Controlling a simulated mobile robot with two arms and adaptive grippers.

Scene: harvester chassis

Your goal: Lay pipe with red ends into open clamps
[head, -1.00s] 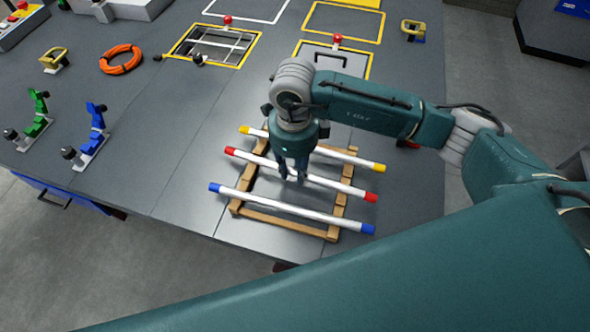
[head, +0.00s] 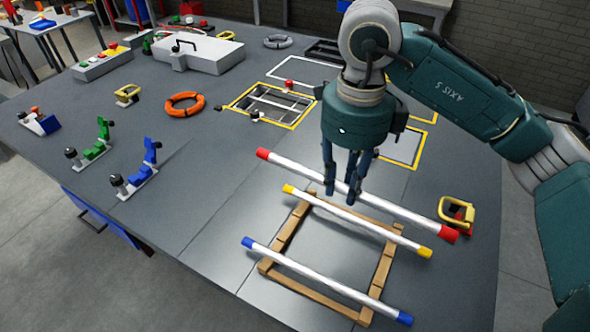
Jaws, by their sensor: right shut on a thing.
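The pipe with red ends (head: 401,213) is white and slants from upper left to lower right, raised above the wooden rack. My right gripper (head: 342,190) points down and is shut on this pipe near its middle. A green clamp (head: 97,146) and a blue clamp (head: 147,165) stand at the left of the table, each on a light base with a black knob. Their levers stand up and they look open and empty. My left gripper is not in view.
The wooden rack (head: 284,240) holds a yellow-ended pipe (head: 345,215) and a blue-ended pipe (head: 310,273). An orange ring (head: 184,104), a yellow-framed opening (head: 236,101) and a yellow handle (head: 457,212) lie around. The grey table between clamps and rack is clear.

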